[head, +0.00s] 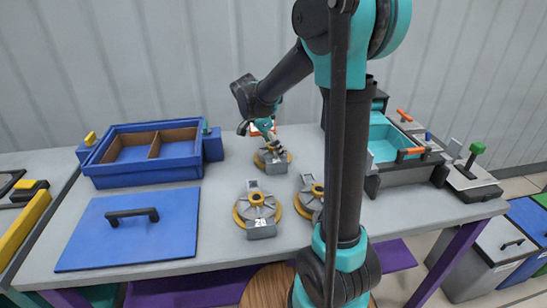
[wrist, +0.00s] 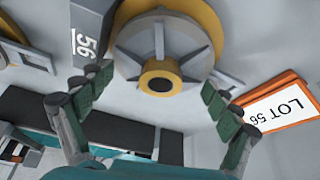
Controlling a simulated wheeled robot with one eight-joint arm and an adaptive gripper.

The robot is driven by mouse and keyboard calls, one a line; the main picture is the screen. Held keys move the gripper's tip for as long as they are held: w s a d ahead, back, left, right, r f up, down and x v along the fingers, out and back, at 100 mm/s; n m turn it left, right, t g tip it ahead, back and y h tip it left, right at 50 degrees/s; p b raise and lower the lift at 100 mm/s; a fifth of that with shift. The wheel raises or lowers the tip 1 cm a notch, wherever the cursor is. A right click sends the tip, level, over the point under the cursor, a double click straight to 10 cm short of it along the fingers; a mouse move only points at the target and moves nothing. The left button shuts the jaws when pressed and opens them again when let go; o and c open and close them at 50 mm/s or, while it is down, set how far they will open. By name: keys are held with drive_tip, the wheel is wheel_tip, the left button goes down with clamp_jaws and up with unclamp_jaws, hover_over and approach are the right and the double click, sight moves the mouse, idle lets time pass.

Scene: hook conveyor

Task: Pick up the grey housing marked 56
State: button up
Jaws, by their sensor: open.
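The grey housing marked 56 (wrist: 165,45) fills the upper middle of the wrist view. It has a ribbed round body, a yellow rim and hub, and a dark block bearing the white number 56 at its left. In the head view the housing under my gripper (head: 272,159) lies at the back middle of the table, partly hidden, its number unreadable. My gripper (wrist: 157,88) is open, with one green-padded finger on each side of the hub. Neither finger visibly grips it. The gripper also shows in the head view (head: 270,138).
A housing marked 20 (head: 258,209) lies nearer the front, with another housing (head: 309,201) partly behind my arm. An orange-framed LOT 56 sign (wrist: 279,108) stands close beside the right finger. A blue divided bin (head: 150,176) and blue lid (head: 130,240) are left; a teal-lined box (head: 405,175) is right.

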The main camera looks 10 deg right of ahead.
drive_tip(key=c, duration=1.2)
drive_tip(key=shift+r, duration=0.15)
